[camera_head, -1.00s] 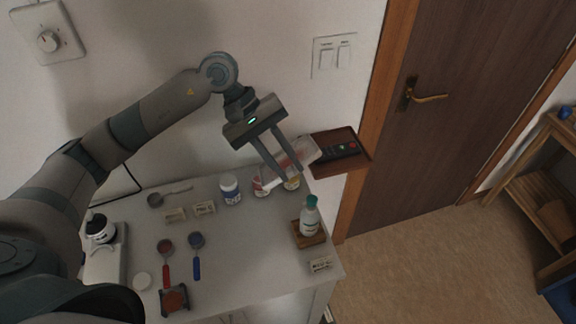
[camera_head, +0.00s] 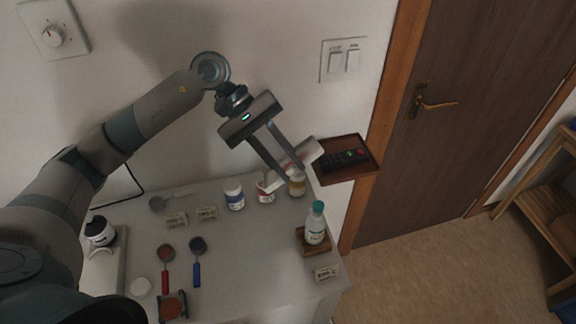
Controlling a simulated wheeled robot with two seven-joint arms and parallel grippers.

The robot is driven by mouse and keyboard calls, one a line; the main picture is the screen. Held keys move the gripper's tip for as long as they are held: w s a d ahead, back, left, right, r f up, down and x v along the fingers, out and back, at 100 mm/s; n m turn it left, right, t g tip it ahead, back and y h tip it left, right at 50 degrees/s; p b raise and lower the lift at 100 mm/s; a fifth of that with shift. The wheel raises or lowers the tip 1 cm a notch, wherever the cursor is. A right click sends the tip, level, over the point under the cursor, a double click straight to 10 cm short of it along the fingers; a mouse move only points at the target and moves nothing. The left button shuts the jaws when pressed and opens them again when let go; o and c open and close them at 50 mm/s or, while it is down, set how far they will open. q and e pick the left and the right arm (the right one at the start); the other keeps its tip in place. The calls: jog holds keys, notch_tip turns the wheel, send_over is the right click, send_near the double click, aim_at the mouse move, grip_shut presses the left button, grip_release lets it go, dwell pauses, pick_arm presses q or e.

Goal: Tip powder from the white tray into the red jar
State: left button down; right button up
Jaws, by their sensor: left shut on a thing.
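The white tray (camera_head: 308,154) is held by my left gripper (camera_head: 294,174), whose two long fingers are shut on it. The tray is tilted, its lower left end hanging just over the red jar (camera_head: 265,193) on the white cabinet top. Whether that end touches the jar, and whether powder is in the tray or falling, I cannot tell. The fingers and tray partly hide the jar's top. A blue-labelled jar (camera_head: 234,196) stands to its left and a yellow-labelled jar (camera_head: 297,186) to its right, under the fingertips. My right gripper is not in view.
A teal-capped bottle (camera_head: 315,226) stands on a wooden coaster at the right. A brown wall shelf (camera_head: 354,169) with a remote is close behind the tray. Red (camera_head: 166,262) and blue (camera_head: 197,260) scoops lie at the front left. The middle of the cabinet top is clear.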

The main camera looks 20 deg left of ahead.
pick_arm(q)
jog(key=shift+w+a+r+h+b, duration=0.1)
jog(key=shift+a+r+h+b, duration=0.25)
jog(key=shift+b, duration=0.45)
jog(key=shift+a+r+h+b, duration=0.1)
jog(key=shift+a+h+b, duration=0.3)
jog(key=shift+b, duration=0.35)
